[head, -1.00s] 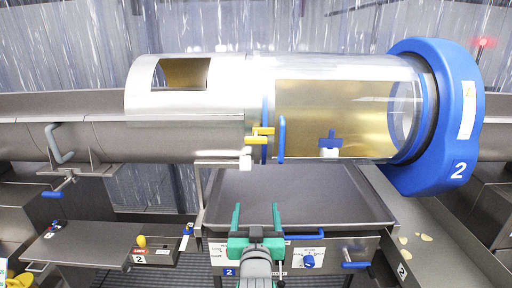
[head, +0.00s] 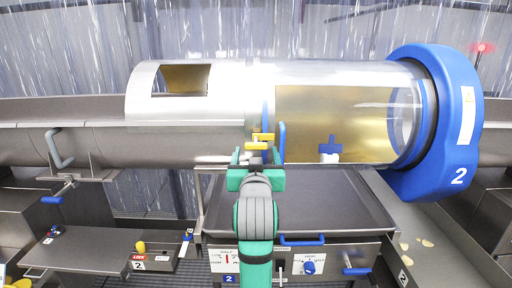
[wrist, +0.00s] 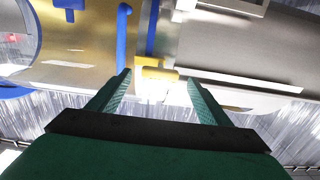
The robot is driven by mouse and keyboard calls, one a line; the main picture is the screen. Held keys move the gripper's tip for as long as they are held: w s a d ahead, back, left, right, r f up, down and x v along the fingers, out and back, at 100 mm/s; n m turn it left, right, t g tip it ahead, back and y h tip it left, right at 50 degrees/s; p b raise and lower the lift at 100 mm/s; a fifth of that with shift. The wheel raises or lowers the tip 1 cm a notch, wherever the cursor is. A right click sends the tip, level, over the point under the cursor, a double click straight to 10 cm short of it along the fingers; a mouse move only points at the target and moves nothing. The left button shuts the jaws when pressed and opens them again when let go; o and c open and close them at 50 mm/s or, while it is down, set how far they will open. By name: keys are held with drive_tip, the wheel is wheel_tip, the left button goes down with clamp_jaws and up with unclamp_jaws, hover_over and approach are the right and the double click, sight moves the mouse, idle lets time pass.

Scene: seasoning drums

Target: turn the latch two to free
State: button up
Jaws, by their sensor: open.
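The yellow latch (head: 263,137) sits at the seam of the drum marked 2, beside the blue band. In the wrist view the yellow latch (wrist: 156,72) shows between and just beyond my fingertips. My gripper (head: 256,157) is raised in front of the drum's underside, just below the latch. Its green fingers are open and empty, spread to either side of the latch in the wrist view (wrist: 158,79). I cannot tell whether a finger touches the latch. The latch's lower part is partly hidden by the gripper in the head view.
A blue upright handle (head: 282,142) stands close right of the latch. The clear drum section (head: 380,115) ends in a blue ring housing (head: 440,170). A dark tray (head: 330,205) lies below, above a panel with a blue knob (head: 308,268). A yellow knob (head: 140,247) is at lower left.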

sight(256, 148)
drive_tip(key=shift+w, duration=2.7)
drive_tip(key=shift+c, duration=0.4)
drive_tip(key=c, duration=1)
